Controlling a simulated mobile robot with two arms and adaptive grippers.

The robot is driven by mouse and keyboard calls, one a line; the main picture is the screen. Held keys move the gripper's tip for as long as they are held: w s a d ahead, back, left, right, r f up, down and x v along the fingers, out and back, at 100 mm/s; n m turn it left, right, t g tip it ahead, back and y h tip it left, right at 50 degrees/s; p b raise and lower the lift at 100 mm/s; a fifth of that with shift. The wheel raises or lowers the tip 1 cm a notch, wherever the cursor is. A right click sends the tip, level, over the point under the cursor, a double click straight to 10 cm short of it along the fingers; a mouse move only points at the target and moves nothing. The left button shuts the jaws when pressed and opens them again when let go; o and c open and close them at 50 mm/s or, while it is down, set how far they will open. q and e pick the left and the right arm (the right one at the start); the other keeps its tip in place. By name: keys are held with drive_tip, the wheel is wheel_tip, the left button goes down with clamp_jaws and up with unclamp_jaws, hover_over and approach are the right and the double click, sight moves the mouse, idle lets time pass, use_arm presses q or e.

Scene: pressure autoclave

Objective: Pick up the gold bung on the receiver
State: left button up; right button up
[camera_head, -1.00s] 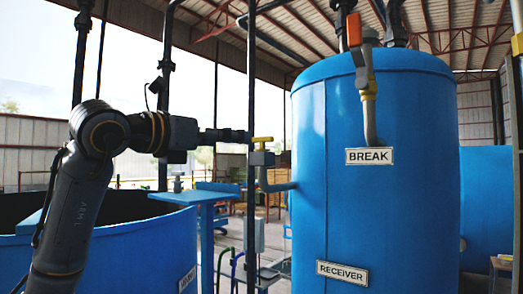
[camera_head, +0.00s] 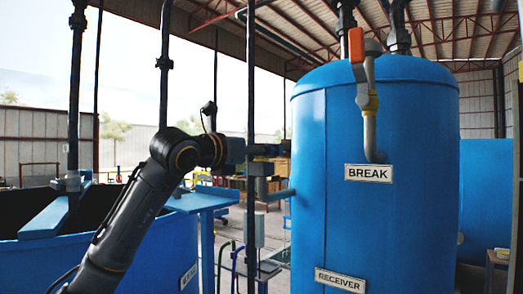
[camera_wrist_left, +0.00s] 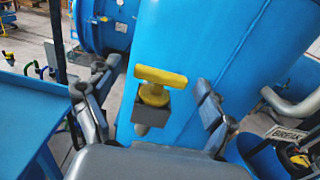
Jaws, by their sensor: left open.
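The gold bung is a yellow T-shaped handle (camera_wrist_left: 160,78) on a dark square block, in the middle of the left wrist view. It tops a grey pipe (camera_head: 262,186) joined to the left side of the tall blue receiver tank (camera_head: 330,130). My left gripper (camera_head: 266,151) is at the top of this pipe and hides the bung in the head view. In the left wrist view its two fingers stand open, one on each side of the bung, with visible gaps. My right gripper is not in view.
The receiver carries an orange-handled valve (camera_head: 356,46) and a BREAK sign (camera_head: 368,173). A dark vertical post (camera_head: 250,80) stands close to my left gripper. A blue table (camera_head: 205,200) and an open blue vat (camera_head: 140,265) are at the left.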

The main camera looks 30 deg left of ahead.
use_arm(q)
drive_tip(key=shift+w+d, duration=0.1)
drive_tip(key=shift+w, duration=0.55)
drive_tip(key=shift+s, duration=0.15)
drive_tip(key=c, duration=1.3)
